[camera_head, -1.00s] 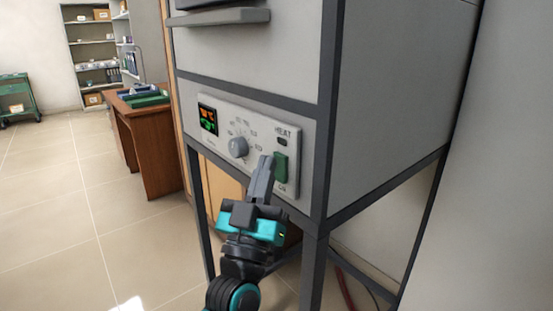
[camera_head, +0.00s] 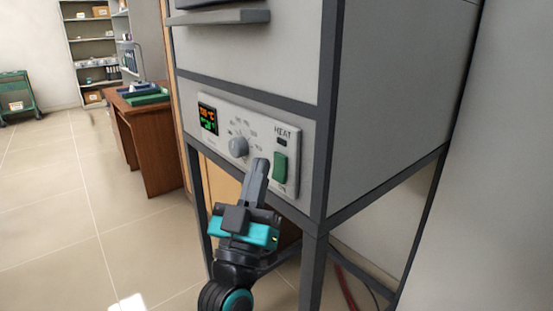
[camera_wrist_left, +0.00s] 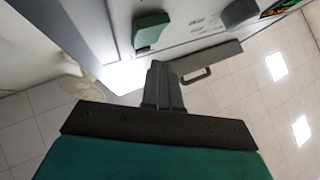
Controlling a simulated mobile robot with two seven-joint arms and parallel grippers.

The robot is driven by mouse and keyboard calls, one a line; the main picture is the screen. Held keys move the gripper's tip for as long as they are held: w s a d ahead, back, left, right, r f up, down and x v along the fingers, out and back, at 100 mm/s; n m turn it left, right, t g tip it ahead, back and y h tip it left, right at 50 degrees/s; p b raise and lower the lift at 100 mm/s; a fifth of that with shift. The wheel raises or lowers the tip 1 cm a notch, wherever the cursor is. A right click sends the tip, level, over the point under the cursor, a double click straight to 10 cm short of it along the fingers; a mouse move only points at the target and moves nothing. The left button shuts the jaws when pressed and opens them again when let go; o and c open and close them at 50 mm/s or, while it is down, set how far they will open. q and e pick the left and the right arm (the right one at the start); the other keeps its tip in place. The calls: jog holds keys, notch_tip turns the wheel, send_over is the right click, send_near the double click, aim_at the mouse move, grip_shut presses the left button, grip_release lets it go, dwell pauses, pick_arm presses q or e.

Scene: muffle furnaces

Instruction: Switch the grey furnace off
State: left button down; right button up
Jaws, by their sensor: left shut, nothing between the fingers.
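The grey furnace (camera_head: 400,90) stands on a dark frame. Its control panel (camera_head: 222,147) carries a lit display (camera_head: 208,119), a round grey knob (camera_head: 238,146), a small dark HEAT indicator (camera_head: 282,142) and a green rocker switch (camera_head: 280,167). The switch also shows in the left wrist view (camera_wrist_left: 150,31). My left gripper (camera_head: 262,163) is shut and empty, its fingertips just left of the switch and below right of the knob. In the wrist view the fingertips (camera_wrist_left: 158,68) appear apart from the switch. My right gripper is not in view.
The frame's front leg (camera_head: 313,270) stands right of my left arm. A wooden desk (camera_head: 150,150) with green items is at the left, with shelves (camera_head: 95,50) and a green cart (camera_head: 16,97) behind. The tiled floor (camera_head: 60,210) between is open.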

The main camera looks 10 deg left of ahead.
pick_arm(q)
jog(key=s+a, duration=0.2)
jog(key=s+a+p, duration=0.1)
jog(key=s, duration=0.1)
jog(key=shift+f, duration=0.3)
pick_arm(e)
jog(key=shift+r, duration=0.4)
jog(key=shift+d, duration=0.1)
pick_arm(q)
jog(key=s+f+m+g+p, duration=0.1)
jog(key=s+f+g, duration=0.3)
jog(key=f, duration=0.7)
jog(key=s+a+f+m+g+p, duration=0.1)
jog(key=s+f+g, duration=0.4)
jog(key=f, duration=0.6)
jog(key=s+f+m+g+p, duration=0.1)
jog(key=s+f+g, duration=0.3)
jog(key=f, duration=0.6)
jog(key=shift+s+a+f+g+p, duration=0.25)
jog(key=shift+f+g+p, duration=0.25)
jog(key=shift+g, duration=0.7)
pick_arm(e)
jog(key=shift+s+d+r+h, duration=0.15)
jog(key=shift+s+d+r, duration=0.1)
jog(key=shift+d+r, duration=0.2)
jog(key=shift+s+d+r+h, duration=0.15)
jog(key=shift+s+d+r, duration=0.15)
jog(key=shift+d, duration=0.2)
